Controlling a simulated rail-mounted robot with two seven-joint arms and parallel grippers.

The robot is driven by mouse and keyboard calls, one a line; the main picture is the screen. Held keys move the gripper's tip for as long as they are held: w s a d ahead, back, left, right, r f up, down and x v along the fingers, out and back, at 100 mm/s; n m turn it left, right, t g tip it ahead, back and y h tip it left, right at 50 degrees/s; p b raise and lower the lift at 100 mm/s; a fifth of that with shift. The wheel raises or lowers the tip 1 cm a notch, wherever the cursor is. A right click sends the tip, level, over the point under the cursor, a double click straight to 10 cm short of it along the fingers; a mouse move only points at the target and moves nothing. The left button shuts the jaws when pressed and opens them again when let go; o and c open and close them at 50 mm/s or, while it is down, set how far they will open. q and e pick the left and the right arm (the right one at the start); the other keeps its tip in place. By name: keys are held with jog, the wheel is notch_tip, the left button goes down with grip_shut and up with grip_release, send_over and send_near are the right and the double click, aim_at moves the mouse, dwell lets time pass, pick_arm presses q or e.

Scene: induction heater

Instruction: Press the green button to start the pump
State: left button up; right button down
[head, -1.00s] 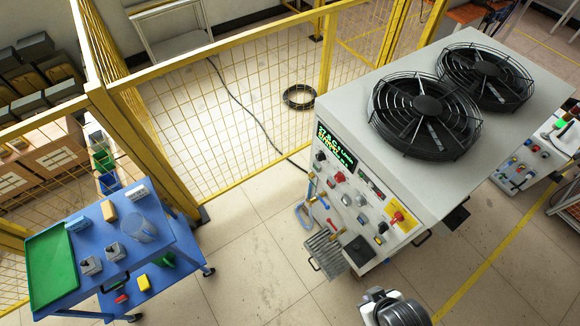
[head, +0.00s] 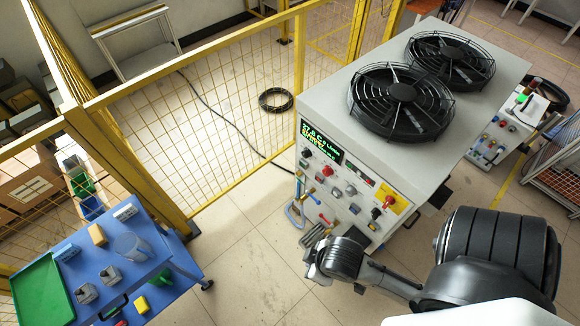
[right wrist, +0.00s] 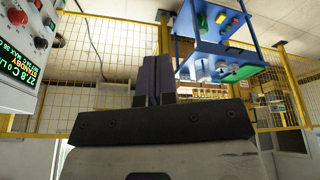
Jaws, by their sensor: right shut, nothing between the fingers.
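The heater's control panel (head: 345,190) is on the front of the large grey machine. It carries a lit green-text display (head: 322,142), several knobs and buttons, and a red knob on a yellow plate (head: 390,203). My left gripper is not in view.
A blue cart (head: 165,240) with a green tray (head: 42,290) and small items stands at lower left. Yellow mesh fencing (head: 210,120) runs behind. Two black fans (head: 400,103) top the machine. Bare floor (head: 240,265) lies between cart and machine.

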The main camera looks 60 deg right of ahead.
jog(key=shift+a, duration=0.1)
jog(key=w+d+f+n+t+h+b, duration=0.1)
jog(key=w+d+f+n+h+b, duration=0.1)
jog(key=w+d+f+b, duration=0.5)
jog(key=w+d+f+n+t+h+b, duration=0.1)
jog(key=w+d+f+h+b, duration=0.15)
jog(key=w+f+b, duration=0.5)
jog(key=w+d+f+n+h+b, duration=0.25)
jog(key=d+f+b, duration=0.45)
jog(key=f, duration=0.6)
jog(key=w+d+f+n+t+h+b, duration=0.1)
jog(key=w+d+f+n+h+b, duration=0.2)
jog(key=w+d+f+b, duration=0.4)
jog(key=w+d+f+n+t+h+b, duration=0.1)
jog(key=w+d+f+n+h+b, duration=0.3)
jog(key=w+d+b, duration=0.7)
notch_tip(320, 180, down, 4)
jog(key=d+n+b, duration=0.2)
jog(key=b, duration=0.7)
jog(key=shift+d+f+t, duration=0.25)
jog(key=shift+t, duration=0.05)
